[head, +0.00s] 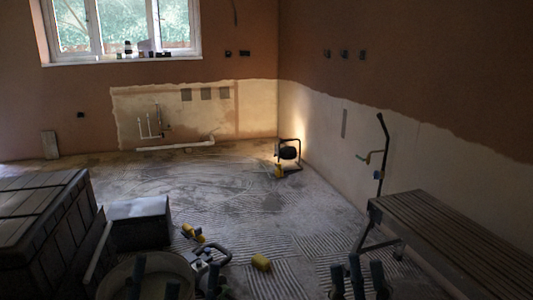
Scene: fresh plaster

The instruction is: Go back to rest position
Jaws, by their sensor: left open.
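My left gripper (174,284) shows at the bottom edge in the head view, its dark fingers spread apart in front of a round pale tub. It is open, and I see nothing between its fingers. My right gripper (357,280) shows at the bottom edge, right of centre, over the ridged floor. Its dark fingers are closer together; whether they are open or shut is unclear. I see nothing held in it. The lower parts of both grippers are cut off by the picture edge.
A dark slatted stack (40,225) stands at left beside a grey box (141,222). The round tub (122,272) is partly hidden. Yellow-handled tools (193,232) and a yellow piece (261,262) lie on the floor. A slatted bench (450,235) stands right. The mid floor is clear before a lit lamp (288,153).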

